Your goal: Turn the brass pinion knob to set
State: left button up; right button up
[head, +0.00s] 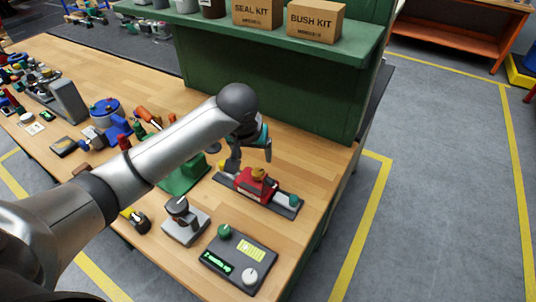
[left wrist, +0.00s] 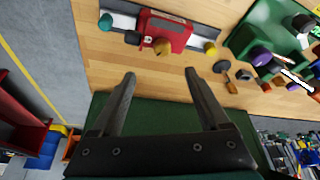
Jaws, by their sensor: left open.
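The brass pinion knob (head: 258,173) sits on the red actuator body (head: 260,187), which is mounted on a dark rail base (head: 284,208). A teal end piece (head: 294,199) is at one end and a yellow one (head: 222,164) at the other. My left gripper (head: 251,160) is open just behind the actuator. In the left wrist view, the brass knob (left wrist: 162,47) lies beyond the gap between the open fingertips (left wrist: 160,74), with bench wood between. Nothing is between the fingers. My right gripper is not in view.
A green shelf unit (head: 270,92) stands behind the actuator, carrying two cardboard boxes (head: 314,20). A dark control box (head: 238,258) and a grey instrument (head: 185,220) sit in front. Tools and parts crowd the bench's left. The bench edge is close on the right.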

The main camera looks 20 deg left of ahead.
pick_arm(q)
jog(key=b, duration=0.2)
send_near(258, 172)
jog(key=x, duration=0.6)
jog(key=shift+w+f, duration=0.15)
jog(key=shift+f, duration=0.15)
jog(key=shift+w+a+f, duration=0.1)
jog(key=shift+w+f, duration=0.15)
jog(key=shift+f, duration=0.4)
jog(key=shift+w+f, duration=0.15)
jog(key=shift+f, duration=0.15)
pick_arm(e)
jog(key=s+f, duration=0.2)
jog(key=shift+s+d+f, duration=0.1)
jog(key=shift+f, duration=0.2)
pick_arm(q)
jog(key=shift+c, duration=0.4)
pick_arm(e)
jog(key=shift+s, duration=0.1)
pick_arm(q)
grip_shut()
